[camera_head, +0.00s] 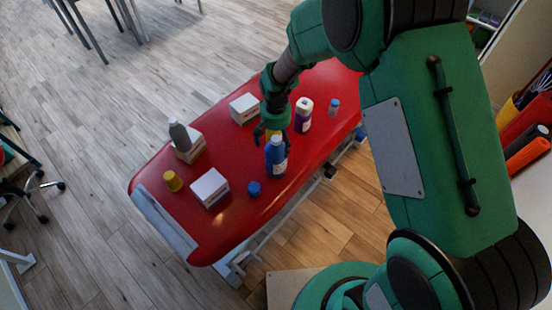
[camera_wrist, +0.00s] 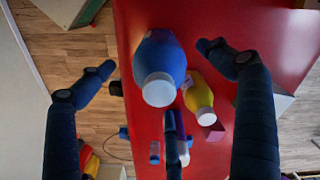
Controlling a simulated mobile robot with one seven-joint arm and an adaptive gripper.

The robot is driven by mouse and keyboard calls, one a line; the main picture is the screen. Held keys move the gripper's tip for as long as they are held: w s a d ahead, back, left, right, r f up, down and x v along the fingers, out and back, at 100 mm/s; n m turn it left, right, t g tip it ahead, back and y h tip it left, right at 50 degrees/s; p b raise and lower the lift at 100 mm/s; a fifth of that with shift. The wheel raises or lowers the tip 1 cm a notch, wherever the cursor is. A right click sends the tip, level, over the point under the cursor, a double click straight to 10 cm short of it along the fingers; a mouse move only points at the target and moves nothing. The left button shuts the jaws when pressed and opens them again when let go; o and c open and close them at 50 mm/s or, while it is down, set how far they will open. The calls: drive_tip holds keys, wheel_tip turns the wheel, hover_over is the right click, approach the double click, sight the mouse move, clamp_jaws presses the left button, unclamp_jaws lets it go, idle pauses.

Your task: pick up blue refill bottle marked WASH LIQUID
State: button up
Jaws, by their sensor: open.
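A blue bottle (camera_head: 276,160) with a pale label stands upright on the red treatment table (camera_head: 230,220), near its front edge. The label text is too small to read. In the wrist view the blue bottle (camera_wrist: 162,55) shows its white cap toward the camera. My gripper (camera_head: 272,128) is open and empty, just behind and above the blue bottle in the head view. In the wrist view my gripper (camera_wrist: 155,60) has its dark fingers spread, with the bottle between the two outer ones, apart from them. A yellow bottle (camera_wrist: 199,92) stands close beside the blue one, partly hidden by my gripper in the head view.
A white-and-purple bottle (camera_head: 304,116) and a small blue bottle (camera_head: 334,107) stand to the right. A white box (camera_head: 244,108) is behind.

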sight(275, 163)
drive_tip(key=shift+f+b, duration=0.55)
drive_tip(key=shift+f, duration=2.05)
drive_tip(key=c, duration=2)
drive_tip(key=shift+c, duration=0.3)
drive_tip(key=shift+w+r, duration=0.1)
drive_tip(key=shift+r, duration=0.15)
